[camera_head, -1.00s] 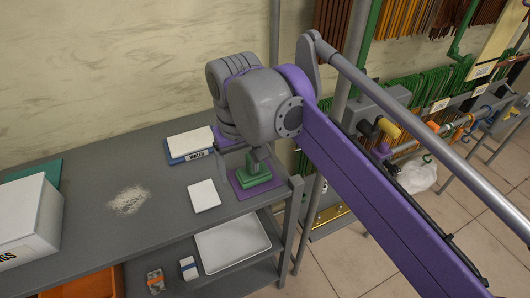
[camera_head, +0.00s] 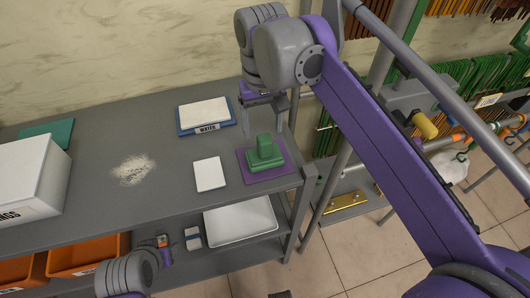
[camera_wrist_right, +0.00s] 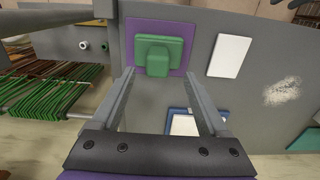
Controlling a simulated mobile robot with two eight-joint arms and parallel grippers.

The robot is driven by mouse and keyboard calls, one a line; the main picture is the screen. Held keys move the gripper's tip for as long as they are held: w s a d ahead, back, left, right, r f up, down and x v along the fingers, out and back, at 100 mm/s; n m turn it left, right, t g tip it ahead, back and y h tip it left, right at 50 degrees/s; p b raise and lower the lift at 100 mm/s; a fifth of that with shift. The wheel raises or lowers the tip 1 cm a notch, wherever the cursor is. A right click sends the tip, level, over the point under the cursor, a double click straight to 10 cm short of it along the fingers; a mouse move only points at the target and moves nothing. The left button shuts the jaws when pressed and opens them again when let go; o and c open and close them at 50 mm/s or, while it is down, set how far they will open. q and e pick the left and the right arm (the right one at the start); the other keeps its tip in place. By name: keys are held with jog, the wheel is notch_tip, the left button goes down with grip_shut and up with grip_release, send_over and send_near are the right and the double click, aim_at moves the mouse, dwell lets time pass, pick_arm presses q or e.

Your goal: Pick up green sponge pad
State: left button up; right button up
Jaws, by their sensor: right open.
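The green sponge pad (camera_head: 265,157), a flat block with a raised grip on top, lies on a purple mat (camera_head: 246,173) near the right end of the grey bench. It also shows in the right wrist view (camera_wrist_right: 160,52), upper middle. My right gripper (camera_head: 269,129) is open and empty, above and behind the pad and apart from it. In the right wrist view its two fingers (camera_wrist_right: 158,73) point toward the pad, which appears beyond and between their tips.
A white pad in a blue tray labelled WATER (camera_head: 207,128) lies behind left of the mat, and a white tile (camera_head: 210,174) left of it. Pale powder (camera_head: 133,170) and a white box (camera_head: 30,180) are further left. A white tray (camera_head: 240,222) sits on the lower shelf.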

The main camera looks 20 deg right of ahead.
aim_at(265, 138)
jog(key=f, duration=0.5)
jog(key=shift+s+d+f, duration=0.1)
jog(key=shift+d, duration=0.1)
jog(key=shift+c, duration=0.3)
grip_shut()
